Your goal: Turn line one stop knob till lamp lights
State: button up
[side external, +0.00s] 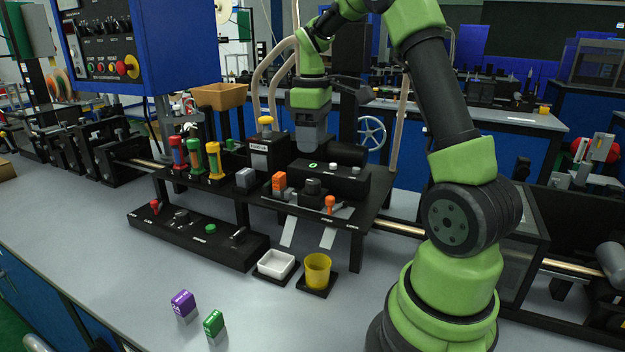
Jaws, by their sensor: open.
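My gripper (311,150) points straight down over the black shelf, just behind a dark box with a green-lit ring (313,165). Its fingertips are small and partly hidden; no object shows between them. A black round knob (313,186) sits in front of that box, between an orange block and an orange-topped knob. A red stop knob on a yellow collar (131,66) is on the blue control cabinet (182,45) at upper left, well away from my gripper. The labels are too small to tell which knob belongs to line one. I cannot make out which light is its lamp.
Red, green and yellow cylinders (196,158) stand on the shelf's left. A low black panel with small levers (197,238) lies in front. A white tray (276,264), yellow cup (317,270), and purple (183,303) and green (214,323) blocks sit on the bench. The front bench is mostly clear.

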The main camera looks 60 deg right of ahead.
aim_at(313, 181)
notch_tip(313, 181, down, 10)
jog(key=shift+d+r, duration=0.1)
jog(key=shift+r, duration=0.1)
jog(key=c, duration=0.9)
